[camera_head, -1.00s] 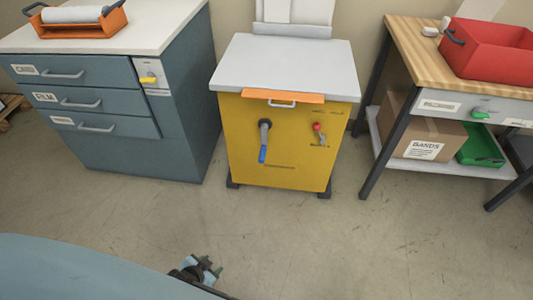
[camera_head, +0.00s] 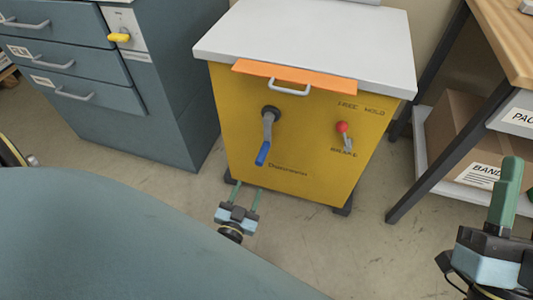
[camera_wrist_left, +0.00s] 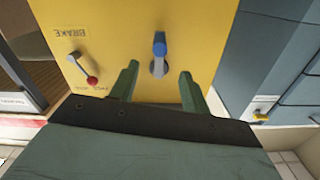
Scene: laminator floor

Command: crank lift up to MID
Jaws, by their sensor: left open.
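The yellow lift cart (camera_head: 300,170) with a grey top (camera_head: 310,40) stands in front of me. Its crank (camera_head: 267,130) hangs down on the front panel, with a blue handle (camera_head: 262,154) at its lower end. My left gripper (camera_head: 248,187) is open and empty, low in front of the panel and below the handle. In the left wrist view, which is turned over, the crank (camera_wrist_left: 159,55) shows between the two green fingers, farther off. My right gripper (camera_head: 505,190) is at the right edge; its finger gap cannot be made out.
A red-knobbed brake lever (camera_head: 343,130) is right of the crank. An orange bar with a handle (camera_head: 290,80) runs under the top. A blue-grey drawer cabinet (camera_head: 150,110) stands left, a wooden-topped bench (camera_head: 510,35) right. The floor between is clear.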

